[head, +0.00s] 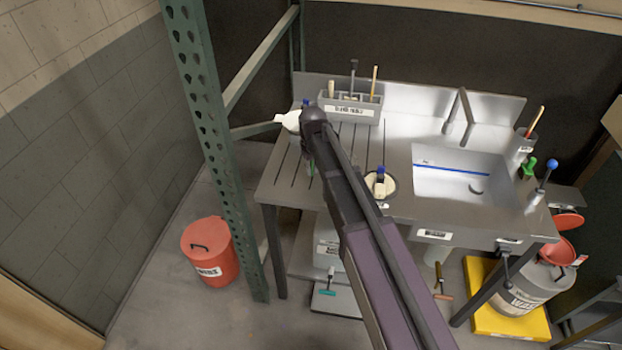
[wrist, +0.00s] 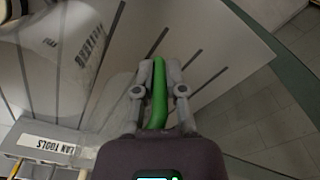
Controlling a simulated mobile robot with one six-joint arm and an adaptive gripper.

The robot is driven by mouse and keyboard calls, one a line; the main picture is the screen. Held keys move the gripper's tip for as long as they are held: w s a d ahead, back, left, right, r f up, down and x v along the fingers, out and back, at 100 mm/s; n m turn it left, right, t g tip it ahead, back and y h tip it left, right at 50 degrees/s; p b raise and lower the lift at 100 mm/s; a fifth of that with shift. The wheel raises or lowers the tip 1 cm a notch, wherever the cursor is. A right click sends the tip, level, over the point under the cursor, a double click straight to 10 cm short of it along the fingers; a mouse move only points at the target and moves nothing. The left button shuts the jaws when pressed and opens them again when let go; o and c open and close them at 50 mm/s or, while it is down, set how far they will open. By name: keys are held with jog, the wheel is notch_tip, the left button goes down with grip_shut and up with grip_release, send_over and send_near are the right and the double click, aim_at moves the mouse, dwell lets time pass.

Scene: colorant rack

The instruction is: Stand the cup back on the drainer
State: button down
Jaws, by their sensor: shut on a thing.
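My gripper (wrist: 158,75) is shut on a green handle in the wrist view. The pale, see-through cup (wrist: 85,65) with dark graduation marks shows to the left of the fingers, and the green strip appears to be its handle. The drainer (head: 280,170) is the grooved steel left part of the sink counter. In the wrist view its dark grooves lie behind the cup and fingers. In the head view my arm hides most of the gripper and cup; only a green bit (head: 311,169) shows. I cannot tell whether the cup touches the drainer or how far it tilts.
A grey clean-tools rack (head: 350,112) stands at the drainer's back. A round dark dish (head: 391,187) with a pale, blue-topped item sits right of my arm. The sink basin (head: 450,195) and tap (head: 460,112) lie further right. A green perforated post (head: 205,120) stands left of the counter.

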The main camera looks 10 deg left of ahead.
aim_at(312, 175)
jog(key=shift+f+b, duration=1.75)
jog(key=shift+f, duration=0.25)
jog(key=shift+f, duration=0.15)
jog(key=c, duration=0.7)
grip_release()
notch_tip(312, 175, up, 12)
jog(key=p, duration=1.2)
jog(key=shift+r, duration=0.2)
jog(key=shift+s+d, duration=0.1)
jog(key=shift+d, duration=0.05)
